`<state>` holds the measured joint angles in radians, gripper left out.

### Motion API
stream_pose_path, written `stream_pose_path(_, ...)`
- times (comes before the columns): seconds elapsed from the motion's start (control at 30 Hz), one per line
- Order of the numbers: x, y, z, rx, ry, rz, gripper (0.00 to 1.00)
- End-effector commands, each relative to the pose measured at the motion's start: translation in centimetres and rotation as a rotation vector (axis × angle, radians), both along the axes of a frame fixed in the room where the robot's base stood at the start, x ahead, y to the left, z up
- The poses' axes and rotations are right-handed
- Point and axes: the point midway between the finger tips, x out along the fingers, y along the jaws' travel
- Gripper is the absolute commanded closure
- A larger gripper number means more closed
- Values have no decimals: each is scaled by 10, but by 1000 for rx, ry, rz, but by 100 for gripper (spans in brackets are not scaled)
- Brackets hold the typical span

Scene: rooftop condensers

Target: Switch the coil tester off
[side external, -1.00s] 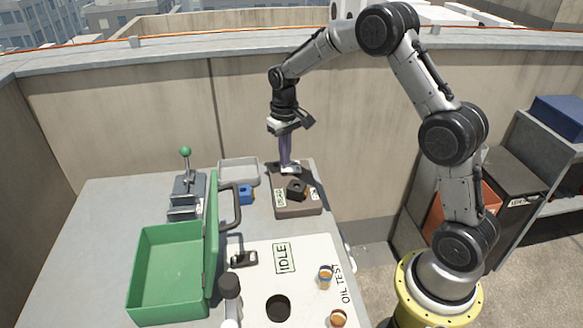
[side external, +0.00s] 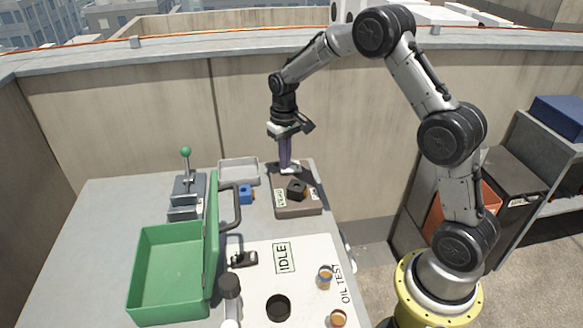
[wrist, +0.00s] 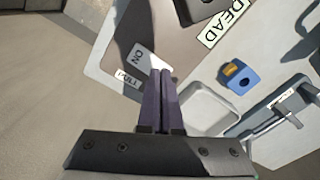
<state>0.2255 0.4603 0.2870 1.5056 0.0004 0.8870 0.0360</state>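The coil tester (side external: 299,210) is a low brown box at the far right of the bench, with a black block on top.
A blue block (side external: 246,195) and a grey tray (side external: 239,169) are left of the tester. A green-knobbed lever stand (side external: 187,185) and an open green case (side external: 165,270) stand farther left. A white panel (side external: 255,300) marked "IDLE" and "OIL TEST" lies in front.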

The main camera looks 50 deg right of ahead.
Motion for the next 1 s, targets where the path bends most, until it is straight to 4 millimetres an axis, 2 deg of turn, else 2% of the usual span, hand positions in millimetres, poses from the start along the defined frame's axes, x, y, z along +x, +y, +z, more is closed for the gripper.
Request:
stream_pose_path(0.37,-1,0,-1,0,3,0,100)
stream_pose_path(1.0,0,0,46,0,0,0,100)
